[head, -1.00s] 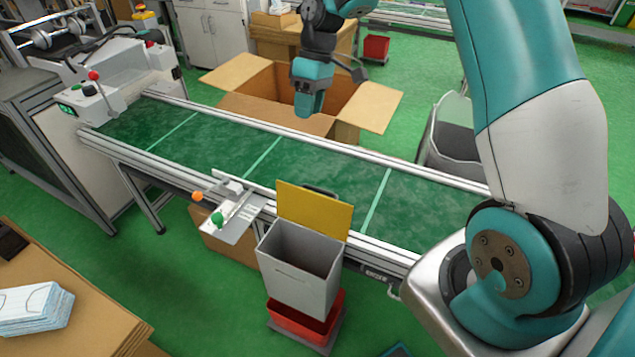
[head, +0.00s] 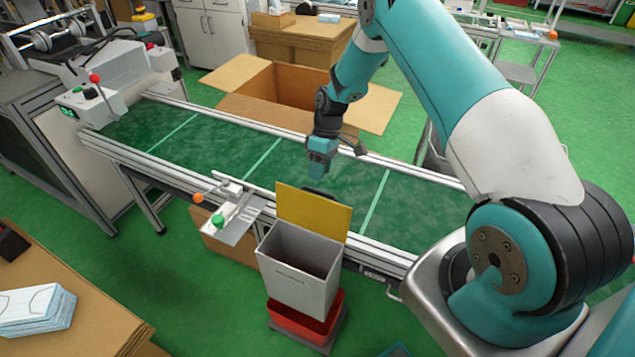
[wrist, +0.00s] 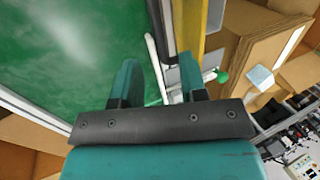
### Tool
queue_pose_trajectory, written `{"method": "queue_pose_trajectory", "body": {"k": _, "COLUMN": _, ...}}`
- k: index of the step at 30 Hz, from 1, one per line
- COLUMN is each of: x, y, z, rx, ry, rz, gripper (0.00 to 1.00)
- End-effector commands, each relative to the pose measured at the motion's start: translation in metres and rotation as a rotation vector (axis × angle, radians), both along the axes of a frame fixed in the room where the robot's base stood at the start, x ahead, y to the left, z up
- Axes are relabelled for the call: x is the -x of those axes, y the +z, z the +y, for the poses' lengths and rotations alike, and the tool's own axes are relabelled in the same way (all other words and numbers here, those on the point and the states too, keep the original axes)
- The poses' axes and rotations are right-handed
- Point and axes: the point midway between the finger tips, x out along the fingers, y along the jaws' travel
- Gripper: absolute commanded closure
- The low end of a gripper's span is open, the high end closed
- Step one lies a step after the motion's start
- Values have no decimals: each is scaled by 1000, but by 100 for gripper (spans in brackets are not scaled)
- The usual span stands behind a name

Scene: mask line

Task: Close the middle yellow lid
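The yellow lid (head: 315,211) stands raised, close to upright, at the back edge of an open grey bin (head: 298,278). It is the only yellow lid I see. In the wrist view the lid (wrist: 190,28) shows as a narrow yellow strip beyond the right finger. My gripper (head: 320,172) is over the green belt, behind and a little above the lid, pointing down. In the wrist view my gripper (wrist: 158,78) has its two fingers apart with nothing held between them. I cannot tell whether a finger touches the lid.
The conveyor belt (head: 220,152) with metal rails runs behind the bin. A small control plate with a green knob (head: 217,220) sits left of the lid. A red container (head: 305,322) is under the bin. A large open cardboard box (head: 250,72) stands behind the belt.

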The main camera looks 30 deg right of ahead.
Motion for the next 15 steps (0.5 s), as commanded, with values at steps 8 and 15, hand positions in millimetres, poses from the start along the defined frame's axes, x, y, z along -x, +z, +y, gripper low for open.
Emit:
{"method": "queue_pose_trajectory", "body": {"k": 8, "x": 8, "y": -38, "z": 12, "rx": 0, "ry": 0, "rz": 0, "gripper": 61}}
{"method": "queue_pose_trajectory", "body": {"k": 15, "x": 9, "y": -45, "z": 15, "rx": 0, "ry": 0, "rz": -1, "gripper": 61}}
